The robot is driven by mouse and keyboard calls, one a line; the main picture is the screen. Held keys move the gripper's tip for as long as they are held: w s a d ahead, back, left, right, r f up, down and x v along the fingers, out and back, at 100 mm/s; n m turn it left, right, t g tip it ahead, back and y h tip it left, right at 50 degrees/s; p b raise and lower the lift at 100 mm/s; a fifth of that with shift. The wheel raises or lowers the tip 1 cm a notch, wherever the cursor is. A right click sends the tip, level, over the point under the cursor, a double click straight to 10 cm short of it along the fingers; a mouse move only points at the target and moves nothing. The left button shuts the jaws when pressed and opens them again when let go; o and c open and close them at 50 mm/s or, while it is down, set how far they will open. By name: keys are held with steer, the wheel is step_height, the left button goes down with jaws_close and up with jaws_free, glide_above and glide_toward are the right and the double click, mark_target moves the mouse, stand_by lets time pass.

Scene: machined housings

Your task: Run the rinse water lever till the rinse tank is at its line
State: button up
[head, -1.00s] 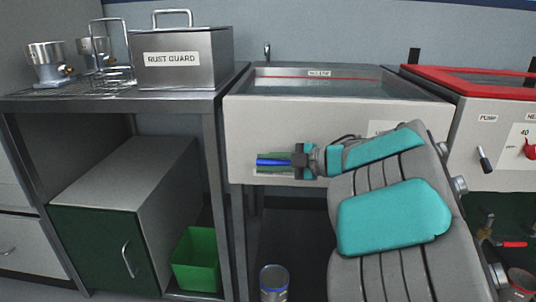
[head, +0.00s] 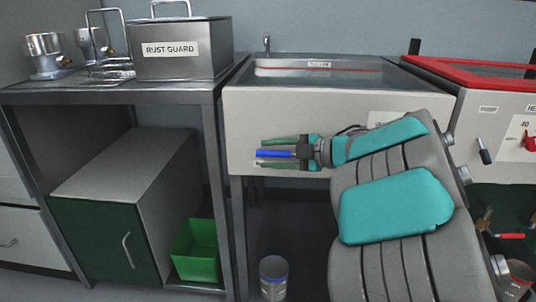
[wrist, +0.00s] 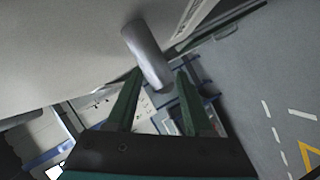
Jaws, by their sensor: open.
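The rinse tank (head: 240,110) is the pale open basin in the middle of the head view. A thin red line runs along its back inner wall under a small label. The water level against this line is hard to read. A blue bar (head: 274,153), apparently the lever, lies level at the tank's front face. My gripper (head: 266,152) is open around it, with one green finger above and one below. In the wrist view a grey cylinder (wrist: 148,55) stands beyond the open fingers (wrist: 160,95); I cannot tell whether it is the same bar.
A red-rimmed tank (head: 450,70) with its own lever (head: 484,150) and a red dial stands at right. A steel bench (head: 100,95) at left bears the Rust Guard tank (head: 190,62). A green bin (head: 196,250) and a can (head: 274,278) stand below.

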mark_target(275, 153)
steer(key=v, duration=0.6)
steer(key=shift+s+d+r, duration=0.1)
steer(key=shift+d, duration=0.15)
stand_by(0.9)
